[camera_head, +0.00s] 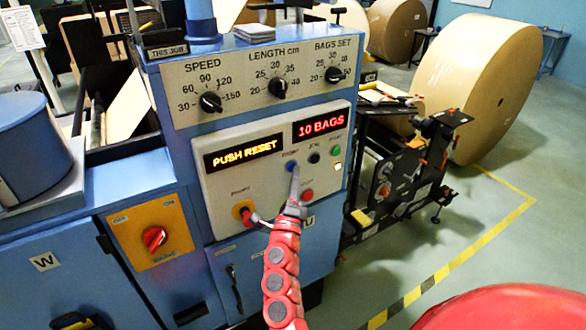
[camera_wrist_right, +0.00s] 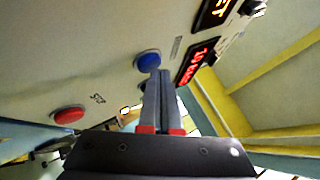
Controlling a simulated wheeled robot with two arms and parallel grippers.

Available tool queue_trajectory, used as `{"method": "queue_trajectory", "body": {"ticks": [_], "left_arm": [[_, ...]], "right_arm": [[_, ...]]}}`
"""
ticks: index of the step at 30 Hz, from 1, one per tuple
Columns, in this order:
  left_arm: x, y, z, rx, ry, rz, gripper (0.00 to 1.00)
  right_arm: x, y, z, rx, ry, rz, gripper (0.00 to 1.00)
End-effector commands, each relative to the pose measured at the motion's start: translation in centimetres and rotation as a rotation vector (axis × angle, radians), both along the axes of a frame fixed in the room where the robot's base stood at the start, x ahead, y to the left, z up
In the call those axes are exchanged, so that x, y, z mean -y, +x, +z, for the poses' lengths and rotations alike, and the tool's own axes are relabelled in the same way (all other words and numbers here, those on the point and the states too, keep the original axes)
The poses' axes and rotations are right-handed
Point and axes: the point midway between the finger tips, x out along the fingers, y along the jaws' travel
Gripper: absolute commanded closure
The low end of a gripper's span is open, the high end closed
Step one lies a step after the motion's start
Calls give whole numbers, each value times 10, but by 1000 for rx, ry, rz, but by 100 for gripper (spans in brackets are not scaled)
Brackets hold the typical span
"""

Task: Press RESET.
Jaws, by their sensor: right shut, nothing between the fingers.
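The blue RESET button (camera_head: 291,165) is on the beige control panel, below the lit display (camera_head: 244,154) that reads PUSH RESET. My right gripper (camera_head: 295,172) is shut and empty, its fingertips just below and in front of the blue button. In the wrist view the blue button (camera_wrist_right: 147,61) shows just beyond the tips of the shut fingers (camera_wrist_right: 160,76), which overlap its lower edge. I cannot tell whether they touch it. My left gripper is not in view.
Near the fingertips are a black button (camera_head: 314,157), a green button (camera_head: 336,149) and a red button (camera_head: 307,195). A red emergency knob on yellow (camera_head: 243,211) sits lower left. A second display (camera_head: 320,127) reads 10 BAGS. Three dials line the panel above.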

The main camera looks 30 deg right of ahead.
Motion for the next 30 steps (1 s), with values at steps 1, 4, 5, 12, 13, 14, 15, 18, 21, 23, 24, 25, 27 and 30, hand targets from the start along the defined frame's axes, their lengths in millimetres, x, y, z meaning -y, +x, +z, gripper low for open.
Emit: {"method": "queue_trajectory", "body": {"ticks": [1, 4, 5, 12, 13, 14, 15, 18, 21, 23, 24, 25, 27, 30], "left_arm": [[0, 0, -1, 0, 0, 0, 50], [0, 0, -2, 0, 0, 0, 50], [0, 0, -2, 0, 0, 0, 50], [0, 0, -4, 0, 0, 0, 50], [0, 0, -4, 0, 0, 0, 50], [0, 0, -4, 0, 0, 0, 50], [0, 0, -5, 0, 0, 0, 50], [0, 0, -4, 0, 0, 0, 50], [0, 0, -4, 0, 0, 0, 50], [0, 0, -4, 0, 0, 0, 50], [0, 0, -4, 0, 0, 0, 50], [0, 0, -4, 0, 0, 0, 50], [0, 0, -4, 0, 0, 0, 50], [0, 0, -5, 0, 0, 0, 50]], "right_arm": [[0, 1, 0, 1, 0, 0, 100], [0, 2, 0, 0, 0, 0, 100], [0, 2, 0, 1, 0, 0, 100], [0, 5, 0, -1, -1, 0, 100], [0, 6, 0, -1, -1, 0, 100], [0, 6, 0, -1, -1, 0, 100], [0, 6, 0, -1, -1, 0, 100], [0, 6, 0, -1, -1, 0, 100], [0, 6, 0, -1, -1, 0, 100], [0, 6, 0, 0, -1, 1, 100], [0, 6, 0, 0, -1, 1, 100], [0, 5, 0, 0, -1, 1, 100], [0, 3, 0, 0, 0, 0, 100], [0, -2, -1, -1, 0, 0, 100]]}}
